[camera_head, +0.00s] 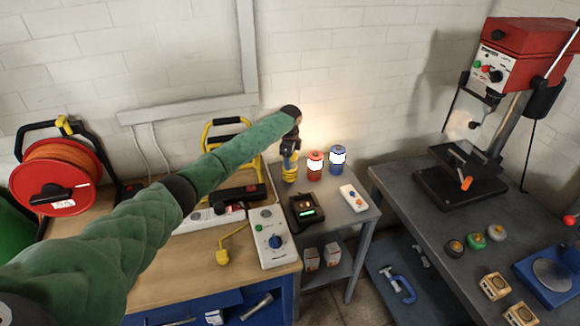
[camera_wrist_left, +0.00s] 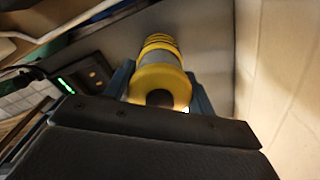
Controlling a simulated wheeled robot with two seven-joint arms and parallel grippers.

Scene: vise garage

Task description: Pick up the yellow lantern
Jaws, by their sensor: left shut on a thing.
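The yellow lantern (camera_head: 290,169) stands at the back left of the small grey side table (camera_head: 330,215), near the wall. It is partly hidden behind my left gripper (camera_head: 289,155), which comes down on it from above. In the left wrist view the yellow lantern (camera_wrist_left: 160,72) sits between the two blue-grey fingers of my left gripper (camera_wrist_left: 160,90), with a finger on each side. The gripper is shut on it. The lantern seems to be still on the table. My right gripper is not in view.
A red lantern (camera_head: 315,165) and a blue lantern (camera_head: 338,160) stand close to the right. A black charger (camera_head: 303,209) with a green display and a white box with knobs (camera_head: 354,198) are in front. A drill press (camera_head: 480,120) stands on the right bench.

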